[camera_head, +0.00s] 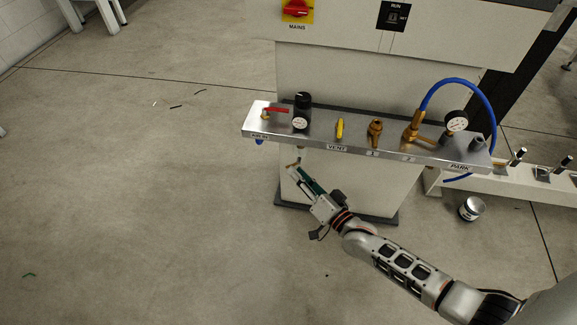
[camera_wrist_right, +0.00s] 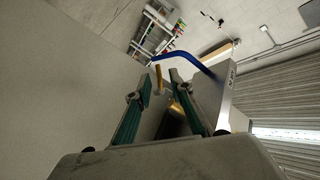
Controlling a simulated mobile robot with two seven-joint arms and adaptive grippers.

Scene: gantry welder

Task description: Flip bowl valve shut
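No part is labelled as the bowl valve, and I cannot tell for certain which one it is. The steel shelf (camera_head: 358,143) carries a red lever (camera_head: 275,110), a black regulator with a gauge (camera_head: 301,112) and a yellow vent lever (camera_head: 340,129). My right gripper (camera_head: 296,172) is just below the shelf's front edge, under the regulator, by a small pale fitting (camera_head: 300,152). In the right wrist view its green-padded fingers (camera_wrist_right: 160,80) are apart. A thin yellow-orange piece (camera_wrist_right: 158,76) shows between the tips; contact is unclear. My left gripper is not in view.
Brass fittings (camera_head: 375,132), a second gauge (camera_head: 457,121) and a looped blue hose (camera_head: 463,83) are on the shelf's right part. A small can (camera_head: 472,208) stands on the floor at right. The floor (camera_head: 130,200) at left is mostly clear.

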